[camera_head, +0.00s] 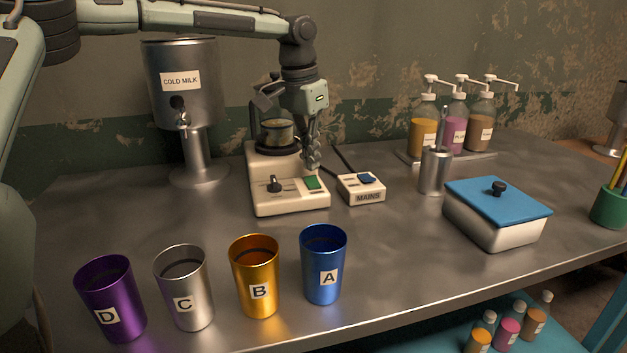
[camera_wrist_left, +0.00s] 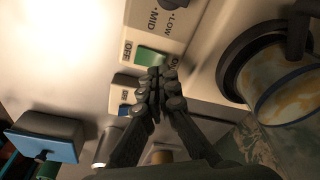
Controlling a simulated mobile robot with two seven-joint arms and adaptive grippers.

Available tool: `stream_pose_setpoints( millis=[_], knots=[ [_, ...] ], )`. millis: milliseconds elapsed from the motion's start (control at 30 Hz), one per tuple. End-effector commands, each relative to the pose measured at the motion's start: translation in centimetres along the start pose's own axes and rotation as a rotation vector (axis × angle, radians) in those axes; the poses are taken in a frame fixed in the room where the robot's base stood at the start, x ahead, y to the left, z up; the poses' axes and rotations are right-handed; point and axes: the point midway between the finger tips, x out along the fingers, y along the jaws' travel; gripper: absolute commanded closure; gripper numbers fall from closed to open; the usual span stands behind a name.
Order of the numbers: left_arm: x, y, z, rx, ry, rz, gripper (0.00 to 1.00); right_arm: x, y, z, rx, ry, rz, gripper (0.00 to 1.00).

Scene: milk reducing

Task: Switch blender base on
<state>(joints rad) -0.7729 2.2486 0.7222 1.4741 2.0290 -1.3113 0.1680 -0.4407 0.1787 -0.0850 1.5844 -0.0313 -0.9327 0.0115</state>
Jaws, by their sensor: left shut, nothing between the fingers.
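The cream blender base (camera_head: 291,198) stands on the metal table, left of centre at the back. It has a dark dial (camera_head: 274,185) and a green switch (camera_head: 312,183) on its front. A jug (camera_head: 277,133) with contents sits on it. My left gripper (camera_head: 313,165) is shut and empty, pointing down just above the green switch. In the left wrist view the gripper's closed fingertips (camera_wrist_left: 157,78) overlap part of the green switch (camera_wrist_left: 150,56), beside an OFF label. I cannot tell whether they touch it. My right gripper is not in view.
A MAINS box (camera_head: 361,196) with a blue switch stands right of the base. The cold milk dispenser (camera_head: 187,95) is at the left. Several labelled cups, including blue cup A (camera_head: 323,265), line the front edge. A blue-lidded box (camera_head: 497,215) and a metal cup (camera_head: 434,172) are at the right.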

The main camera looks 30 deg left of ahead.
Motion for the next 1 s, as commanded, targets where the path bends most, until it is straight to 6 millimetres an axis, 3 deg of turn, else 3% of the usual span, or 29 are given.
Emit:
stream_pose_setpoints(
  millis=[1000],
  knots=[
    [1.4,0.0,0.2,0.000,-0.001,0.000,1.00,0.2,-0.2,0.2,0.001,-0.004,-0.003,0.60]
  ],
)
